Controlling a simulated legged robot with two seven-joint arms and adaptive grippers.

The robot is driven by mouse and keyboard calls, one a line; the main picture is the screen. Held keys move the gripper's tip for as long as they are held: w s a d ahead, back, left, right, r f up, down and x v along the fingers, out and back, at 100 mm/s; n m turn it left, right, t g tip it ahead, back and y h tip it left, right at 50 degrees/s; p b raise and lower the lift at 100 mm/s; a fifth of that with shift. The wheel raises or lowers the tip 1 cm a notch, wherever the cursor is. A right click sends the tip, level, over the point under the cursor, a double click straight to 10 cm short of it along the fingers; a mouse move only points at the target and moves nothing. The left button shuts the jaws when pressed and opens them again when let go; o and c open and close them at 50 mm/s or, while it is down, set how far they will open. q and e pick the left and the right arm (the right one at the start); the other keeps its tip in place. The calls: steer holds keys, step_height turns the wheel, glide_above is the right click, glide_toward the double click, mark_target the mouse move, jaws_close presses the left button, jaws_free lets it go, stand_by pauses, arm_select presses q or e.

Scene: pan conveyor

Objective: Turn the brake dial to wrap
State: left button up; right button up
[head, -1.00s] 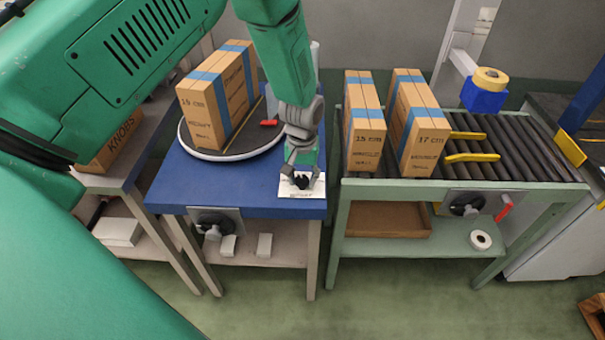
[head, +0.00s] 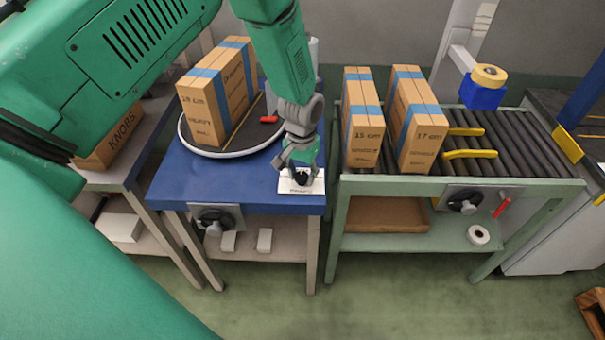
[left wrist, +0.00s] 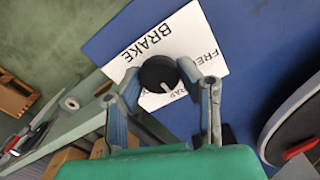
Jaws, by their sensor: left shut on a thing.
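The brake dial is a small black round knob with a white pointer line on a white plate at the front right corner of the blue table. The dial (left wrist: 157,74) sits between the fingers of my left gripper (left wrist: 163,80), which is shut on it. In the head view the gripper (head: 299,170) reaches down over the dial and partly hides it. The plate (left wrist: 150,40) reads BRAKE and FREE, with another word partly hidden by a finger. The pointer line slants toward that partly hidden word. My right gripper is not in view.
A turntable (head: 190,147) with a tall taped box (head: 205,110) stands behind left on the blue table (head: 230,190). Two taped boxes (head: 362,135) (head: 425,140) stand on the green roller conveyor to the right. Black dials (head: 212,222) (head: 463,203) sit on the front panels.

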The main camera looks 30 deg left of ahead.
mark_target(301, 175)
arm_select(q)
steer(key=o, duration=1.2)
steer(key=shift+c, duration=0.2)
steer(key=shift+s+r, duration=0.1)
step_height(301, 175, up, 12)
